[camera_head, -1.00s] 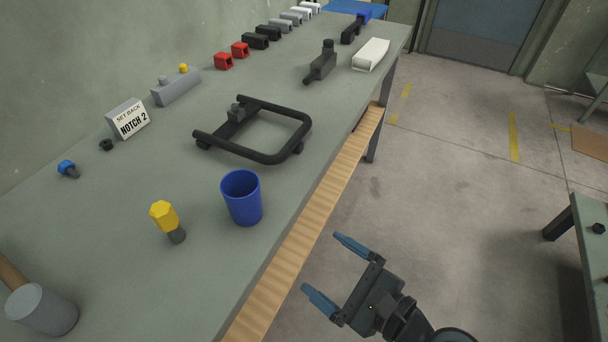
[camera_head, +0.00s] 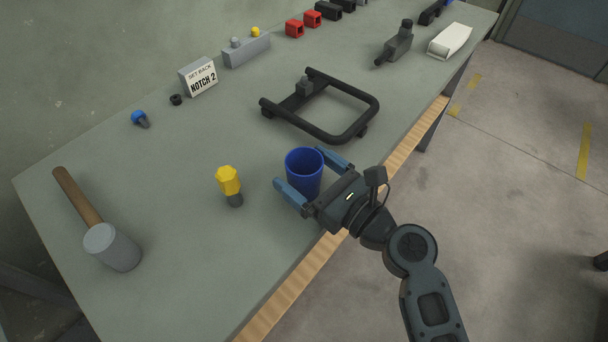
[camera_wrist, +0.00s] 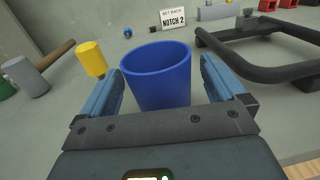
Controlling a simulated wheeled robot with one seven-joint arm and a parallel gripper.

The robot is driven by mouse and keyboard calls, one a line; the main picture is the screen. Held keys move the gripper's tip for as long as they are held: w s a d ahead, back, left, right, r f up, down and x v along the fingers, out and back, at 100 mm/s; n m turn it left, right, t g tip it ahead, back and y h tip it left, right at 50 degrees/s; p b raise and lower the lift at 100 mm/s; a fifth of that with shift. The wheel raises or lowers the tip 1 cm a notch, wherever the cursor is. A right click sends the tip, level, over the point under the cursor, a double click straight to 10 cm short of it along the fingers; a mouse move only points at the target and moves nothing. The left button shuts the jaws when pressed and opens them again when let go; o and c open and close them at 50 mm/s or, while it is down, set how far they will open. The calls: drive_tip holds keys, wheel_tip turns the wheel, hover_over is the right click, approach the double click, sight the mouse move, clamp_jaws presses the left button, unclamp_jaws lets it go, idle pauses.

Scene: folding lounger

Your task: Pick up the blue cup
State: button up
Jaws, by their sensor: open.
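The blue cup (camera_head: 304,174) stands upright on the grey workbench near its front edge. My gripper (camera_head: 306,172) is open, with one blue finger on each side of the cup. The cup's lower part is hidden behind the gripper's palm in the wrist view. Whether a finger touches the cup cannot be told.
A mallet (camera_head: 112,246) lies at the left, and a "NOTCH 2" sign (camera_head: 200,78) stands at the back. Bare bench lies in front of the yellow-handled tool.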

drive_tip(key=shift+w+a, duration=0.3)
drive_tip(key=c, duration=1)
